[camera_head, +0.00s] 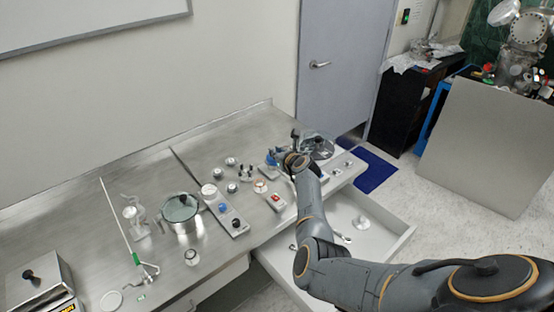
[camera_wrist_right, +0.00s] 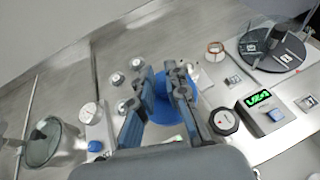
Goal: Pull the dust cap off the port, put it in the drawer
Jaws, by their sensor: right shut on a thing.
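The blue round dust cap (camera_wrist_right: 163,108) shows between and behind the fingers of my right gripper (camera_wrist_right: 160,78) in the right wrist view. The gripper is shut on it. In the head view my right gripper (camera_head: 276,157) is over the far right part of the steel bench, and a little blue shows at its fingers. The port is hidden, so I cannot tell whether the cap still touches it. The drawer (camera_head: 388,240) stands open below the bench front, partly behind my right arm. My left gripper is out of view.
The drawer holds a pale round piece (camera_head: 362,222) and small metal items. Several knobs and fittings crowd the bench around the gripper, with a dark disc plate (camera_wrist_right: 272,50) on the right. A glass-lidded pot (camera_head: 182,215) stands to the left.

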